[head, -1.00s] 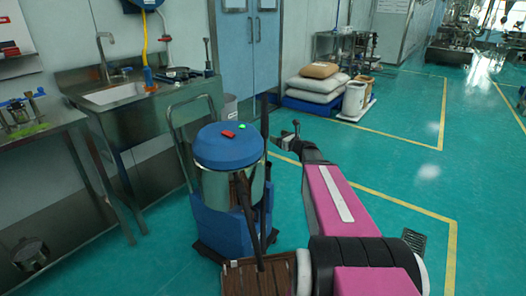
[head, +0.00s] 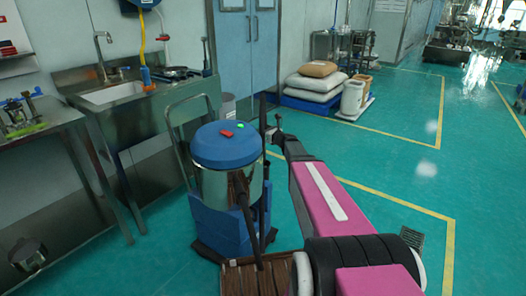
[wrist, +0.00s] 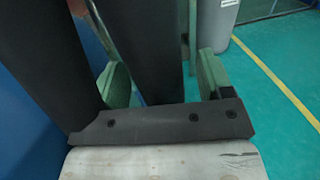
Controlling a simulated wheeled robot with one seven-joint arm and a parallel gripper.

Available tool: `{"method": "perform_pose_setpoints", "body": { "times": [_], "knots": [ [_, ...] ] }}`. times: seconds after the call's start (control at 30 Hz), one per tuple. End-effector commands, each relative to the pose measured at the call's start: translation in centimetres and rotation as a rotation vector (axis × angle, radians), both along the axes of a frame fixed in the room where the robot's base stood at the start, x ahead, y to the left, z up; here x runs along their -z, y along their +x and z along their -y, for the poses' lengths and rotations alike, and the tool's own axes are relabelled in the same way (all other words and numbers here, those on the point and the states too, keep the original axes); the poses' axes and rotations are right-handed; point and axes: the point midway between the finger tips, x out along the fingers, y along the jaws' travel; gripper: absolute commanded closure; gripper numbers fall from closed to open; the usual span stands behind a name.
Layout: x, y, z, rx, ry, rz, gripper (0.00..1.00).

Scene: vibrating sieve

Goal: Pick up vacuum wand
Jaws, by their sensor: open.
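The vacuum has a blue lid (head: 226,144), a steel drum and a blue base, and stands on the floor in the head view. Its dark, slim wand (head: 262,116) rises upright at the drum's right side. My gripper (head: 273,132) is close beside the wand's upper part. In the wrist view, my gripper (wrist: 163,76) is open, with a pale green finger on either side of a dark tube, which looks like the wand (wrist: 150,45). I cannot tell whether either finger touches it. Its lower part is hidden behind the gripper body.
A wide dark shape (wrist: 40,65), perhaps the hose, is close on the left in the wrist view. A grey bin (head: 229,106) stands behind the vacuum. A steel sink bench (head: 150,115) is to the left. Open green floor (head: 395,165) lies to the right.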

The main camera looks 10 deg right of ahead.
Motion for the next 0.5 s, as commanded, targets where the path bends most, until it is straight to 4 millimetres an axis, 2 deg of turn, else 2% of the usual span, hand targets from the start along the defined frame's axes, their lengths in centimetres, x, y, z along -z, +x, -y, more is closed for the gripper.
{"method": "perform_pose_setpoints", "body": {
  "times": [0.03, 0.1, 0.2, 0.5],
  "knots": [
    [0.0, -0.02, 0.0, 0.0, 0.0, 0.0, 0.3],
    [0.0, -0.03, 0.01, 0.0, 0.0, 0.0, 0.53],
    [0.0, -0.03, 0.01, 0.0, 0.0, 0.0, 0.81],
    [-0.07, -0.04, 0.01, 0.0, 0.001, 0.001, 0.81]
  ]
}}
